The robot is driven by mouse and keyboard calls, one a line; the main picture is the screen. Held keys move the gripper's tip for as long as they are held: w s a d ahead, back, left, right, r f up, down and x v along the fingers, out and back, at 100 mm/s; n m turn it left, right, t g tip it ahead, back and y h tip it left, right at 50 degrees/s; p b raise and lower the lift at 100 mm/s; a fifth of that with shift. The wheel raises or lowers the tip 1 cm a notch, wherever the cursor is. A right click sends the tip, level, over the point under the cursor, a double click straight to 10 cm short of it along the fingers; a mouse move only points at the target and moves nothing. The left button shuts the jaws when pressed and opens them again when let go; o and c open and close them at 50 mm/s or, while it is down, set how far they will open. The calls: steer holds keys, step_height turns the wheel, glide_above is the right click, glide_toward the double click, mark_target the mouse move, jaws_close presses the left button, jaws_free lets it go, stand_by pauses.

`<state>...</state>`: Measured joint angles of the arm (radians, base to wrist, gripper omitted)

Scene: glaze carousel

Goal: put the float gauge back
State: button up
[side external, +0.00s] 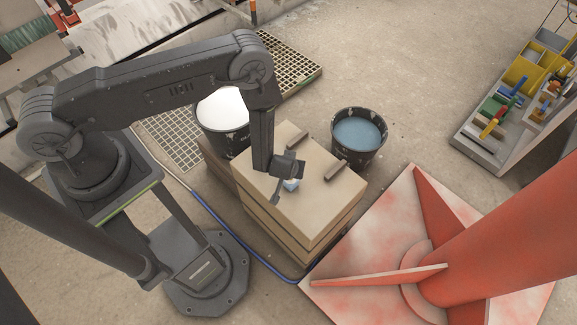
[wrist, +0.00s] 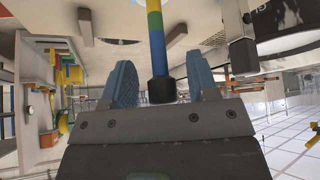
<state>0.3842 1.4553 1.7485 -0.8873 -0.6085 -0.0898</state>
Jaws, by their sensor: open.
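The float gauge (wrist: 156,40) shows in the wrist view as a rod banded in yellow, green and blue with a black end. It runs down from the top edge, and its black end appears between the two blue fingers of my gripper (wrist: 160,88). The fingers are spread, with gaps on both sides of the rod. In the side view my gripper (side external: 291,184) is low over the top of a beige block stack (side external: 318,205). I cannot make out the gauge there, and its far end is out of the wrist view.
Dark bars, one of them at the right (side external: 336,170), lie on the stack's top. A bucket of white liquid (side external: 223,110) and a bucket of blue liquid (side external: 358,134) stand behind. A red column base (side external: 375,245) is at right; a tool tray (side external: 500,130) stands beyond.

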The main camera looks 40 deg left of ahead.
steer(key=v, duration=1.2)
steer(key=w+d+r+h, duration=0.2)
steer(key=r, duration=0.4)
steer(key=w+d+r+h, duration=0.1)
steer(key=w+r, duration=0.2)
steer(key=r, duration=0.4)
step_height(320, 180, up, 16)
steer(key=s+a+m+h, duration=0.2)
steer(key=m+h, duration=0.1)
steer(key=s+a+r+m+y, duration=0.1)
steer(key=s+a+r, duration=0.4)
steer(key=s+r, duration=0.2)
steer(key=s+a+r+m+y, duration=0.1)
steer(key=s+a+r+m, duration=0.1)
steer(key=s+a+r, duration=0.4)
steer(key=s+r, duration=0.1)
steer(key=s, duration=0.4)
steer(key=shift+m, duration=0.3)
steer(key=shift+w+a+r, duration=0.1)
steer(key=shift+a+r, duration=0.05)
steer(key=shift+r, duration=0.05)
step_height(320, 180, up, 12)
step_height(320, 180, down, 12)
steer(key=shift+f, duration=0.15)
